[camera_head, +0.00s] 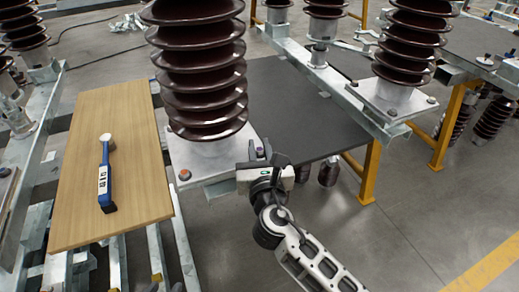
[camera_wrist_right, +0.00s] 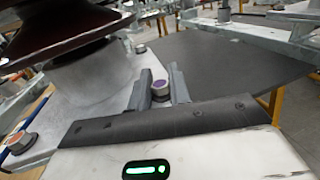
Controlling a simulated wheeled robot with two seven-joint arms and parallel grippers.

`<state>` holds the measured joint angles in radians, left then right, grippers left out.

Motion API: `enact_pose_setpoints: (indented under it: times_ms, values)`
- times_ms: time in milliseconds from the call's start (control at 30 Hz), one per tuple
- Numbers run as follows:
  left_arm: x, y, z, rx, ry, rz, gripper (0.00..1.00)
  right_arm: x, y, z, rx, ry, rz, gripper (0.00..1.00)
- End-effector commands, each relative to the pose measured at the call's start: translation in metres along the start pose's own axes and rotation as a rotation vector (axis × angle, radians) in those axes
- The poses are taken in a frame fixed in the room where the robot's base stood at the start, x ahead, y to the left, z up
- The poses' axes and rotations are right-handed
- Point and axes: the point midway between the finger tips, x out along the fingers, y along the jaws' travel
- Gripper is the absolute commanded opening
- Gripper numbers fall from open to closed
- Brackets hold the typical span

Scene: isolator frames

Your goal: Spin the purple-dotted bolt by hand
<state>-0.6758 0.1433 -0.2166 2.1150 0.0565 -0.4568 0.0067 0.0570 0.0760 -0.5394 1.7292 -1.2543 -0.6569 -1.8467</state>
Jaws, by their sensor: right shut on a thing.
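The purple-dotted bolt (camera_wrist_right: 160,87) stands upright at the corner of the grey metal base plate (camera_head: 205,160) under a large brown ribbed insulator (camera_head: 203,75). Its purple top shows between the two fingers of my right gripper (camera_wrist_right: 159,88) in the right wrist view. The fingers are shut on the bolt from both sides. In the head view my right gripper (camera_head: 262,154) reaches in from the lower right, and its fingers mostly hide the bolt. My left gripper is not in view.
Another bolt (camera_head: 184,175), with a reddish top, sits at the plate's left corner. A blue-handled tool (camera_head: 105,175) lies on a wooden board (camera_head: 70,180) to the left. A dark board (camera_head: 300,110) lies behind my gripper. Further insulators (camera_head: 408,45) stand at the right.

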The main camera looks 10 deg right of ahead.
Motion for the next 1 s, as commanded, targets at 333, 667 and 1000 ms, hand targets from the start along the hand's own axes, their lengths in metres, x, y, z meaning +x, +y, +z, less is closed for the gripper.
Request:
enact_pose_setpoints:
  times_ms: [333,667,1000]
  values:
    - [-0.0005,0.0004,-0.0027,-0.004,0.008,0.001,0.36,0.0001,-0.0002,-0.0004,-0.001,0.001,-0.055,0.00]
    - [-0.0006,0.0004,-0.0022,-0.004,0.007,0.001,0.36,0.0002,-0.0003,-0.0003,-0.001,0.001,-0.055,0.22]
    - [0.0001,0.0003,0.0008,-0.004,0.000,0.000,0.36,0.0000,0.0000,-0.0001,-0.001,0.000,-0.054,0.39]
